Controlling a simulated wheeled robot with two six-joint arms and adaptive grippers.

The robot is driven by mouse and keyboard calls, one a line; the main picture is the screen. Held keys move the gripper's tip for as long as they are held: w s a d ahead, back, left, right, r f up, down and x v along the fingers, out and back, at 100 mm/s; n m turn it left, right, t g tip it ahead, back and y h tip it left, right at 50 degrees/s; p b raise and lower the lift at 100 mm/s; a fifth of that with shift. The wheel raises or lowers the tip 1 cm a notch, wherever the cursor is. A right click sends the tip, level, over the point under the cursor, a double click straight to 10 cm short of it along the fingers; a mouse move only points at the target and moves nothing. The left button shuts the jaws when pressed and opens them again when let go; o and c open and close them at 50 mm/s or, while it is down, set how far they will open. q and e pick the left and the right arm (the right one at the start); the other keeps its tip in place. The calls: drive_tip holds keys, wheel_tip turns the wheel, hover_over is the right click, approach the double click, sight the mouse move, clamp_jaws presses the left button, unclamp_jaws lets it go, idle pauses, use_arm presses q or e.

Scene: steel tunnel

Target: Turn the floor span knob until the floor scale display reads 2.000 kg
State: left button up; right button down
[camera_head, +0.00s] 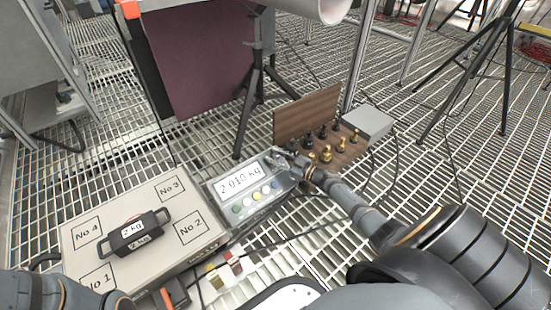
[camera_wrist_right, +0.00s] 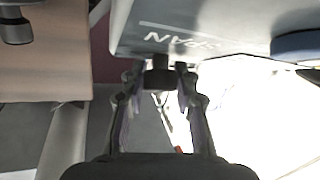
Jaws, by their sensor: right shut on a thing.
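The floor scale display (camera_head: 240,182) stands on the grating and its screen appears to read 2.010 kg. Coloured buttons run below the screen. My right gripper (camera_head: 286,160) is at the display's right side. In the right wrist view, its fingers (camera_wrist_right: 160,92) are shut on the small dark span knob (camera_wrist_right: 160,74), under the upside-down SPAN lettering. In the head view the gripper hides the knob. A black 2 kg weight (camera_head: 133,233) with handles sits mid-platform on the floor scale (camera_head: 84,228), among squares No 1 to No 4. My left arm shows at lower left; its gripper is not visible.
A black tripod (camera_head: 256,85) stands behind. Cables cross the grating. Red and yellow small items (camera_head: 232,259) lie in front of the display.

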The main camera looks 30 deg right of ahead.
drive_tip(key=shift+n+g+y+b, duration=0.35)
drive_tip(key=shift+n+g+y, duration=0.45)
drive_tip(key=shift+n, duration=0.5)
drive_tip(key=c, duration=1)
unclamp_jaws()
drive_tip(key=shift+s, duration=0.1)
drive_tip(key=v, duration=1.1)
drive_tip(key=shift+s+d+f, duration=0.15)
drive_tip(key=shift+s+d, duration=0.15)
